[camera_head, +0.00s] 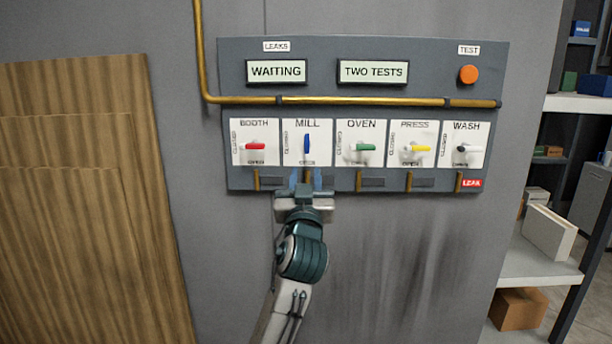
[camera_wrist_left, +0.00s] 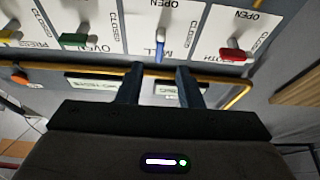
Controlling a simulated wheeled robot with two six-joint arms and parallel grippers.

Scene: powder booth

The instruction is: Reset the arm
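My left gripper (camera_head: 306,182) is in front of the lower edge of the grey wall panel (camera_head: 420,48), below the MILL plate. In the left wrist view its two fingers (camera_wrist_left: 160,90) stand apart with nothing between them, so it is open. The blue MILL lever (camera_head: 307,144) points upright; it also shows beyond the fingertips in the left wrist view (camera_wrist_left: 160,48), apart from them. The red BOOTH (camera_head: 254,147), green OVEN (camera_head: 364,147), yellow PRESS (camera_head: 414,149) and black WASH (camera_head: 466,149) levers lie sideways. My right gripper is out of view.
Above, displays read WAITING (camera_head: 277,71) and TWO TESTS (camera_head: 373,72), with an orange TEST button (camera_head: 468,74). A brass pipe (camera_head: 370,100) crosses the panel. A red LEAK tag (camera_head: 472,183) sits at its lower right. Shelving (camera_head: 545,262) stands right; a wooden panel (camera_head: 90,200) stands left.

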